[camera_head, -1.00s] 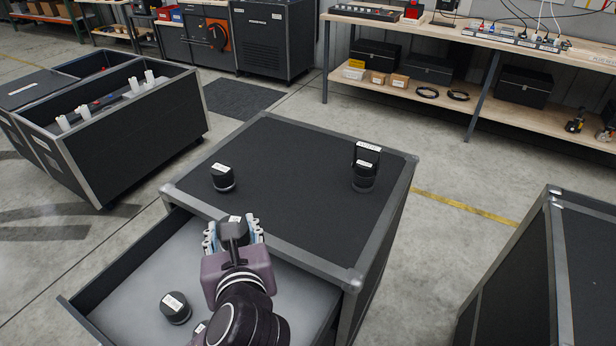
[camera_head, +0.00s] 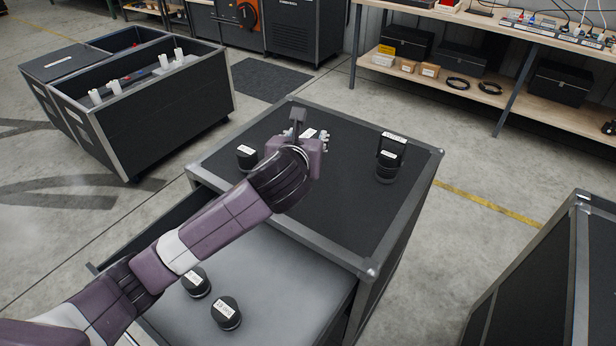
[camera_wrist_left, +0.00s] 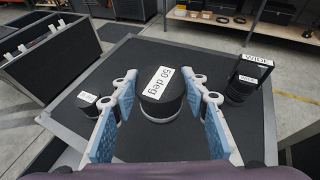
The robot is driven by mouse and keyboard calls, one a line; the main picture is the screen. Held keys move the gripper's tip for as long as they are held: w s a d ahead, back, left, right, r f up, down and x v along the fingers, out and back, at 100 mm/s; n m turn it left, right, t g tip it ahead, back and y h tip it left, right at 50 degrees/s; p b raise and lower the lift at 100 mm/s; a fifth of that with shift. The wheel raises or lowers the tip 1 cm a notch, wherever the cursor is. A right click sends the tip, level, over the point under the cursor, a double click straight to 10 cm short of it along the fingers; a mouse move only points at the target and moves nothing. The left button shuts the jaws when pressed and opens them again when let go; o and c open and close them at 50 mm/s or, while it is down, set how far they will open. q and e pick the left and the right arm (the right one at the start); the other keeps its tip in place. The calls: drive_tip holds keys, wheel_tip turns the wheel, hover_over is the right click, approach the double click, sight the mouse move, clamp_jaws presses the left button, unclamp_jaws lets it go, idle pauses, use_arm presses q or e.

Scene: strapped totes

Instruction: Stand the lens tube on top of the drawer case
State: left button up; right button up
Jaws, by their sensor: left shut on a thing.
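The lens tube (camera_wrist_left: 163,92) is a short black cylinder with a white "50 deg" label on its top, seen in the left wrist view. My left gripper (camera_head: 300,138) is shut on it, with pale blue finger pads (camera_wrist_left: 158,120) on either side. It is over the drawer case (camera_head: 335,215), a black box with grey edges. The tube looks upright; I cannot tell whether its base touches the top. In the head view my wrist hides most of the tube. My right gripper is not in view.
A small black cylinder (camera_head: 247,159) stands left on the case top. A black lens (camera_head: 386,170) with an upright "WIDE" label piece stands at the right. The open drawer (camera_head: 300,275) holds two more black cylinders (camera_head: 196,285) (camera_head: 227,314). The top's front part is clear.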

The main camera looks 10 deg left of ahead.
use_arm(q)
wheel_tip(320, 180, down, 14)
drive_tip(key=shift+r, duration=0.2)
idle(0.4)
drive_tip(key=shift+f, duration=0.2)
drive_tip(key=o, duration=1.4)
drive_tip(key=shift+s+r, duration=0.2)
drive_tip(key=v, duration=1.1)
drive_tip(key=shift+s, duration=0.35)
drive_tip(key=shift+r, duration=0.1)
